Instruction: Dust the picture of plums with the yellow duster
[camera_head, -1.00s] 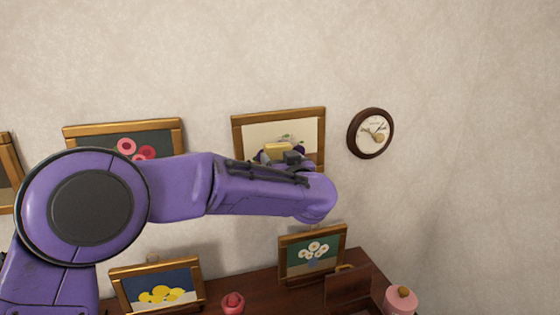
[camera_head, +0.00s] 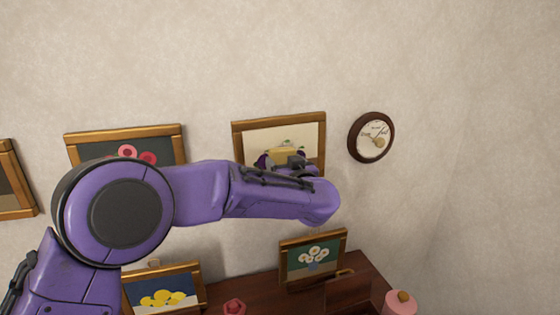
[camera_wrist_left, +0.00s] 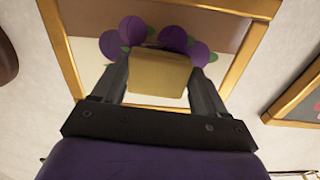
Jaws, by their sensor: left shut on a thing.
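The picture of plums (camera_head: 260,135) hangs on the wall in a gold frame, with its lower part hidden behind my left arm in the head view. In the left wrist view the picture (camera_wrist_left: 95,50) shows purple plums with green leaves. My left gripper (camera_wrist_left: 158,78) is shut on the yellow duster (camera_wrist_left: 158,75), a pale yellow block. My right gripper is not in view.
A round clock (camera_head: 371,137) hangs right of the picture, and a flower picture (camera_head: 90,146) hangs left. Below, a dark wooden cabinet (camera_head: 262,290) carries a daisy picture (camera_head: 297,262), a lemon picture (camera_head: 190,283) and a pink jar (camera_head: 400,305). The wall above is bare.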

